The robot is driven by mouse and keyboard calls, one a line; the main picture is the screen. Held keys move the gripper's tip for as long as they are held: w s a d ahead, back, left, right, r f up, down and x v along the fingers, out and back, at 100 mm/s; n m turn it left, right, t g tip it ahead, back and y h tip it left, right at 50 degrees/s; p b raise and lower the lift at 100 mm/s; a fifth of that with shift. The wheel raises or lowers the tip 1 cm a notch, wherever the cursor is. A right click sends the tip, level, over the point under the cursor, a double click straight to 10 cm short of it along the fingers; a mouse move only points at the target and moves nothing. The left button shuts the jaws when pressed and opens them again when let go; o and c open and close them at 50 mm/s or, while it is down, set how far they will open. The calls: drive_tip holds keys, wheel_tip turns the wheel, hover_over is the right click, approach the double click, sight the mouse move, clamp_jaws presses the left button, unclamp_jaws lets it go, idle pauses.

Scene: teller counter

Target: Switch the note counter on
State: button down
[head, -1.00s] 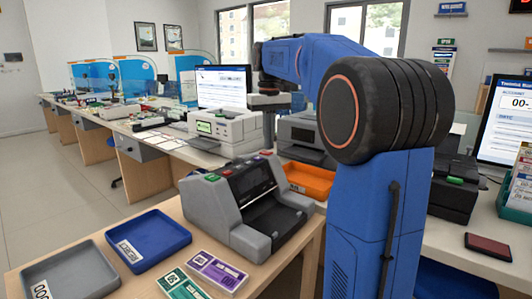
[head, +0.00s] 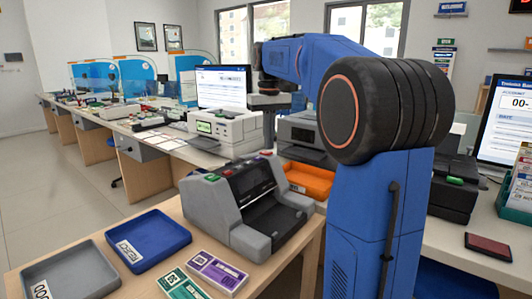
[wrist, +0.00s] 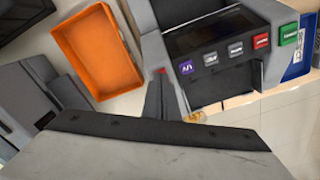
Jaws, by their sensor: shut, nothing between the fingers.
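The note counter (head: 245,205) is a grey machine with a dark front panel, on the wooden counter in the head view. In the wrist view, the note counter (wrist: 215,35) shows a dark display above a row of keys: purple, two grey, red (wrist: 261,41) and green (wrist: 291,38). A small red spot (wrist: 162,71) shows on its grey side part. My gripper (wrist: 160,130) is shut and empty; its grey body with a black edge fills the bottom of the wrist view. No contact with the note counter shows.
An orange tray (head: 308,180) lies behind the note counter. A blue tray (head: 150,240) and a grey tray (head: 72,275) lie to its left, with banknote bundles (head: 216,271) in front. A white printer-like machine (head: 222,130) stands behind. My blue arm blocks the right middle.

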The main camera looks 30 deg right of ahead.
drive_tip(key=shift+f, duration=0.75)
idle(0.8)
wheel_tip(320, 180, up, 7)
idle(1.0)
idle(0.5)
